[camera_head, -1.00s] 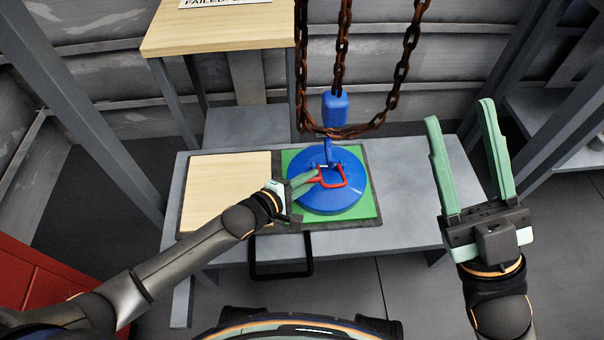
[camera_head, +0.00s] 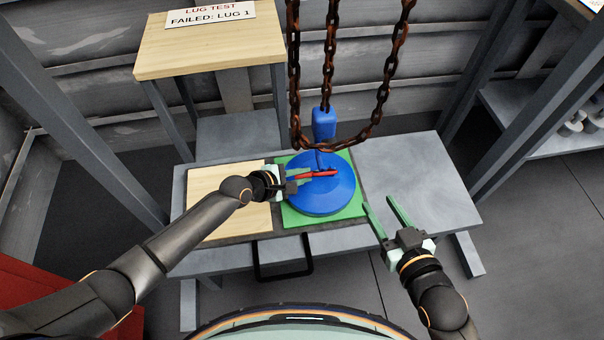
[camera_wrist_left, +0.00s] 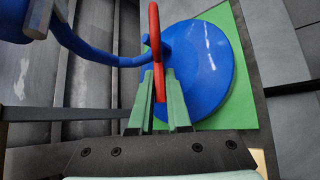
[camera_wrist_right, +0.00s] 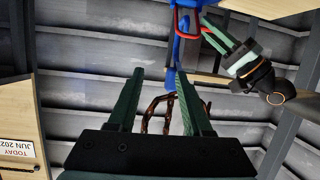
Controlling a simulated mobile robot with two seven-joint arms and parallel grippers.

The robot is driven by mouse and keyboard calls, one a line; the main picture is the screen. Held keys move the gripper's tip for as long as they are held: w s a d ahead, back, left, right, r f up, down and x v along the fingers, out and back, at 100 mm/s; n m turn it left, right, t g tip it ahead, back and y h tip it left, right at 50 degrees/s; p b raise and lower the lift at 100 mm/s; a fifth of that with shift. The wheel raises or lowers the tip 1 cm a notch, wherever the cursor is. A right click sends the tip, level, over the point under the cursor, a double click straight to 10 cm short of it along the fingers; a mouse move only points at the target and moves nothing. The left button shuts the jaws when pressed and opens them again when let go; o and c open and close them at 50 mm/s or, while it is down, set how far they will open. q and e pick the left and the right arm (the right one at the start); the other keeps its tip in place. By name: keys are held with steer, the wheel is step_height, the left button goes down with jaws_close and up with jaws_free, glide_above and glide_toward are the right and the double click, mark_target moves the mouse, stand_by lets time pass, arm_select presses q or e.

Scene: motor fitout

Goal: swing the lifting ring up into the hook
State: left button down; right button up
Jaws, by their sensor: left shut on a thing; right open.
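The red lifting ring (camera_head: 322,174) stands up from the blue round motor cover (camera_head: 322,196), which rests on a green mat (camera_head: 290,217). My left gripper (camera_head: 303,178) is shut on the ring; in the left wrist view the ring (camera_wrist_left: 155,45) passes between its fingertips (camera_wrist_left: 160,80). The blue hook (camera_head: 321,158) hangs under a blue block (camera_head: 324,124) just above the cover. In the left wrist view the hook (camera_wrist_left: 90,52) curves close to the ring; whether they touch I cannot tell. My right gripper (camera_head: 378,212) is open and empty, right of the mat.
Rusty chains (camera_head: 329,60) hang around the hook block. The grey workbench (camera_head: 415,180) is clear on its right side. A bare wooden board (camera_head: 215,190) lies left of the mat. A wooden stand (camera_head: 210,48) with a lug test sign is at the back left.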

arm_select(q)
steer(key=shift+w+a+r+n+g+p, duration=0.2)
steer(key=shift+w+r+n+g+p, duration=0.45)
steer(key=shift+g+p, duration=0.25)
arm_select(e)
steer(key=s+f+m+g+h, duration=0.1)
steer(key=s+f+g, duration=0.4)
steer(key=s+f, duration=0.3)
arm_select(q)
steer(key=shift+w+g, duration=0.25)
steer(key=shift+g, duration=0.05)
steer(key=shift+w+n+g, duration=0.25)
steer(key=shift+g, duration=0.15)
steer(key=shift+w+a+n+g+b, duration=0.2)
steer(key=shift+w+n+g+b, duration=0.15)
steer(key=shift+w+g, duration=0.45)
steer(key=shift+w+a+n+g+h+b, duration=0.15)
steer(key=shift+n+g+h+b, duration=0.2)
steer(key=shift+g, duration=0.25)
arm_select(e)
steer(key=w+r+t, duration=0.3)
steer(key=w+r, duration=0.1)
steer(key=w, duration=0.2)
steer(key=shift+n, duration=0.3)
arm_select(q)
steer(key=shift+f, duration=0.1)
steer(key=c, duration=0.9)
jaws_free()
